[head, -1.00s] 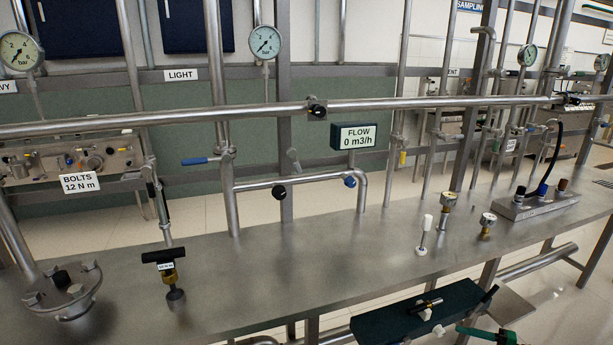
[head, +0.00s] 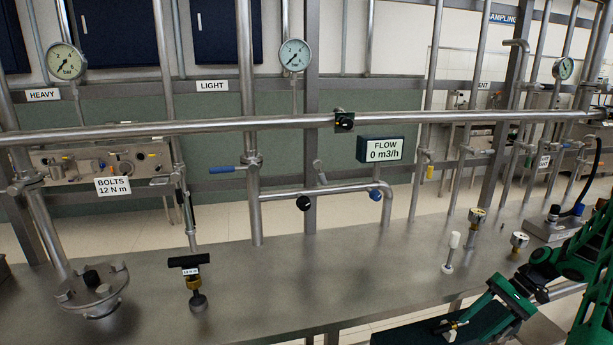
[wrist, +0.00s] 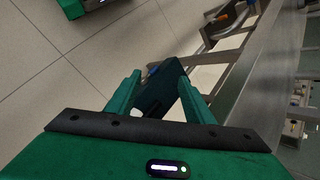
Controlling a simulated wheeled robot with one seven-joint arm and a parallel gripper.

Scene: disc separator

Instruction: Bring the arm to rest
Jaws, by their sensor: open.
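My arm (head: 500,288), green with black joints, shows at the lower right of the head view, in front of the bench. My gripper (wrist: 159,88) shows in the wrist view with two green fingers spread apart, open, with nothing seen held. Beyond the fingers lies a dark green tray (wrist: 158,98). The tray also shows at the bottom of the head view (head: 410,335), partly behind my arm. I cannot tell how far the fingertips are from it.
The steel bench (head: 350,270) carries a bolted flange (head: 92,290), a black T-handled tool (head: 192,284), a white-topped piece (head: 450,252) and small gauges (head: 475,222). A pipe (head: 250,124) crosses above it. Open floor (wrist: 60,80) lies left in the wrist view.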

